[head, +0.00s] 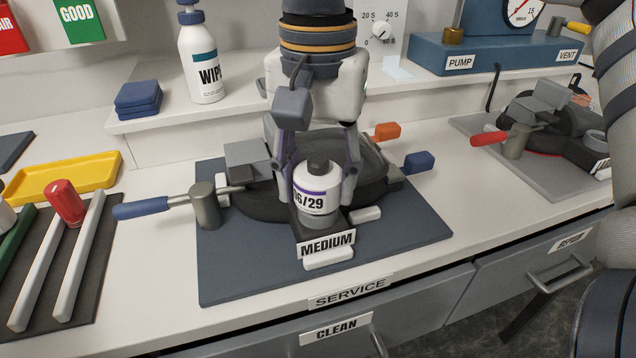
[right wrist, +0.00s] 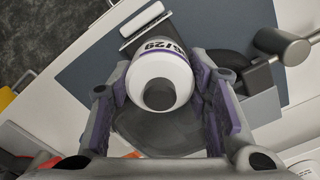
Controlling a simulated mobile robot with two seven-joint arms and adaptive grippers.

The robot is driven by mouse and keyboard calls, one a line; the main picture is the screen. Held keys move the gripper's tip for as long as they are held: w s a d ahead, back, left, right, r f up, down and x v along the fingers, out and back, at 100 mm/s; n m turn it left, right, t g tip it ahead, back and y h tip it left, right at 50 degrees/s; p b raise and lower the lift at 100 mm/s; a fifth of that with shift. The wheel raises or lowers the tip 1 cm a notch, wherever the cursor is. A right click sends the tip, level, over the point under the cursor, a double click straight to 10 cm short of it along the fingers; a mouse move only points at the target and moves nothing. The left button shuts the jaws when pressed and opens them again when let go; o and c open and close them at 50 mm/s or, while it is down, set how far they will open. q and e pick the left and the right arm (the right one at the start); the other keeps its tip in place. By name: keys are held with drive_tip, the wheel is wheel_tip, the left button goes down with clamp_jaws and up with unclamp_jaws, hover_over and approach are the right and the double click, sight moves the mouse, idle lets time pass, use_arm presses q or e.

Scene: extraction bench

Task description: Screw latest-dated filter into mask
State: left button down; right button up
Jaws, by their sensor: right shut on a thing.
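The filter (head: 316,196) is a white canister with a dark top knob, a purple band and a label ending in "6/29". It stands upright over the front of the dark mask (head: 255,207), which carries a "MEDIUM" tag (head: 327,245) and lies on a blue-grey mat. My right gripper (head: 318,190) comes from above, with its fingers shut around the filter. In the right wrist view the filter (right wrist: 160,80) sits between the purple-padded fingers. Whether its thread is engaged in the mask port is hidden. My left gripper is not in view.
A blue-handled lever (head: 141,208) sticks out left of the mask. A rack (head: 88,265) with a red canister (head: 67,202) and a yellow tray (head: 65,178) stand at left. Another mask (head: 575,140) lies on a grey mat at right. A WIPE bottle (head: 203,60) stands on the shelf.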

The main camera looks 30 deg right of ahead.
drive_tip(key=m, duration=1.3)
drive_tip(key=shift+m, duration=0.4)
drive_tip(key=m, duration=0.5)
drive_tip(key=shift+m, duration=0.4)
drive_tip(key=m, duration=0.2)
drive_tip(key=shift+m, duration=0.4)
drive_tip(key=m, duration=0.4)
drive_tip(key=shift+f+m, duration=0.1)
drive_tip(key=shift+m, duration=0.3)
drive_tip(key=o, duration=1.3)
drive_tip(key=shift+o, duration=0.2)
